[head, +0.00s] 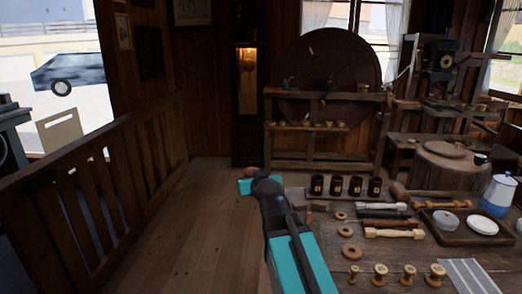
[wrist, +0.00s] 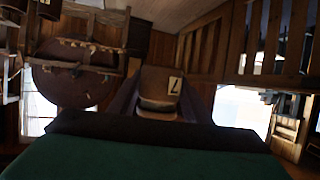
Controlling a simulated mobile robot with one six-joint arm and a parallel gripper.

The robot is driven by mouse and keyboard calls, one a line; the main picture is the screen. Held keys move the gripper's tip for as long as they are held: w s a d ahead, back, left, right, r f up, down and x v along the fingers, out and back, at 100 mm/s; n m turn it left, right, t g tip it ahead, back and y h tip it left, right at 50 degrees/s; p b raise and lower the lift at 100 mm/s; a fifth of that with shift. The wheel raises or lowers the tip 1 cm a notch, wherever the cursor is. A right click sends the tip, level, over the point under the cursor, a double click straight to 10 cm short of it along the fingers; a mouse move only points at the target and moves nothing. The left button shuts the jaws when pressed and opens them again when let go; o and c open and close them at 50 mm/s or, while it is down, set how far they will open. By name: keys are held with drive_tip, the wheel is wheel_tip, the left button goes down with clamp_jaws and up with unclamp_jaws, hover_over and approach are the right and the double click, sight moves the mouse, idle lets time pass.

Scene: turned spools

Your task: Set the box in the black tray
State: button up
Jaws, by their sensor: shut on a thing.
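My gripper (wrist: 160,98) is shut on a brown container (wrist: 155,82) with a pale label marked 2; its dark fingers lie on both sides of it. I cannot tell whether this is the box. A dark tray (head: 437,237) lies on the bench at the right, well away from my gripper. A pale lidded pot (head: 445,220) and a white dish (head: 482,226) are in it.
The bench holds several dark labelled cups (head: 336,186), turned spools (head: 408,275), wooden rings (head: 351,251), tools and a white-blue pot (head: 497,196) near the tray. A slatted wooden railing (head: 85,200) stands left. The floor (head: 190,240) between is clear.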

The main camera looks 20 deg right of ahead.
drive_tip(key=shift+a, duration=0.2)
drive_tip(key=s+d+f+m+g+h+b, duration=0.1)
drive_tip(key=s+d+f+m+h+b, duration=0.15)
drive_tip(key=d, duration=1.35)
drive_tip(key=s+d+f+m+g+h+b, duration=0.1)
drive_tip(key=s+d+f+m+h, duration=0.15)
drive_tip(key=d, duration=1.25)
drive_tip(key=s+d+f+m+g+h+b, duration=0.1)
drive_tip(key=s+d+f+m+h, duration=0.15)
drive_tip(key=d, duration=1.35)
drive_tip(key=m+g+h+b, duration=0.5)
drive_tip(key=m+g+h, duration=0.1)
drive_tip(key=m+g, duration=0.15)
hover_over(505, 268)
drive_tip(key=shift+y, duration=0.25)
drive_tip(key=f, duration=0.5)
drive_tip(key=shift+d+f, duration=0.2)
drive_tip(key=shift+f, duration=0.2)
drive_tip(key=shift+f, duration=0.1)
drive_tip(key=shift+f, duration=3)
